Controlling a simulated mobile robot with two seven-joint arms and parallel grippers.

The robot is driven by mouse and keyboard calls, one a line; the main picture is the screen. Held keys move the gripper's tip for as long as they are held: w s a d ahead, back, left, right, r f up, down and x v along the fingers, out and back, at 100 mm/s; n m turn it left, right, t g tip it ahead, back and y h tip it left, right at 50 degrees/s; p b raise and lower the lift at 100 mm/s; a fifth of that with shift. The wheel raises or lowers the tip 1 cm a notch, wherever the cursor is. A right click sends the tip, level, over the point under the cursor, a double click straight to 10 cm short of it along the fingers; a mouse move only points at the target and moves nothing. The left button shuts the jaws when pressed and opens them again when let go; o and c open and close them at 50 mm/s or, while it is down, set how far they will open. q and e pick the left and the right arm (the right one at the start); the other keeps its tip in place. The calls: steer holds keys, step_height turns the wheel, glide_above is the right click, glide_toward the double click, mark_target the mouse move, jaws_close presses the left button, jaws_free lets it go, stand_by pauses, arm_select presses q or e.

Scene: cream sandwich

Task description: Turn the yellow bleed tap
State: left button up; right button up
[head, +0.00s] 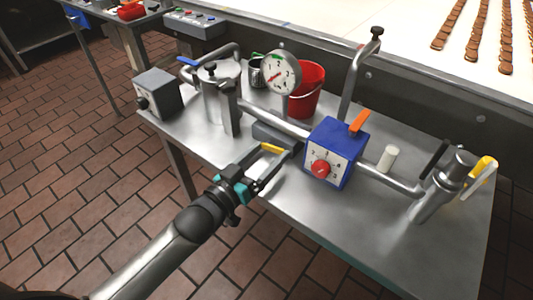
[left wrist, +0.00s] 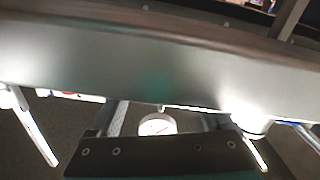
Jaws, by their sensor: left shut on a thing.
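The yellow bleed tap (head: 273,149) is a small yellow lever below the pipe, to the left of the blue box in the head view. My left gripper (head: 276,155) reaches it from the lower left and is shut on it, with a dark finger on either side. Most of the tap's body is hidden. In the left wrist view a large grey metal surface fills the upper part, and I cannot make out the tap there. My right gripper is in neither view.
A blue box (head: 337,150) with a red knob stands right of my gripper. A dial gauge (head: 281,73), a red bucket (head: 306,90) and a steel canister (head: 218,95) stand behind. Another yellow handle (head: 482,168) is at the far right. The table's front (head: 335,225) is clear.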

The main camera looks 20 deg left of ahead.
arm_select(q)
steer(key=shift+m+p, duration=0.55)
steer(key=shift+m, duration=0.15)
steer(key=shift+f+m+p, duration=0.2)
steer(key=shift+m+p, duration=0.15)
steer(key=shift+m, duration=0.55)
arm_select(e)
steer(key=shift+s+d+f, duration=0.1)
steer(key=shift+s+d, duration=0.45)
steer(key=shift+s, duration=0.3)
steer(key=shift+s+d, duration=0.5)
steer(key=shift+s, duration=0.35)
arm_select(q)
steer(key=o, duration=1.2)
steer(key=shift+c, duration=0.2)
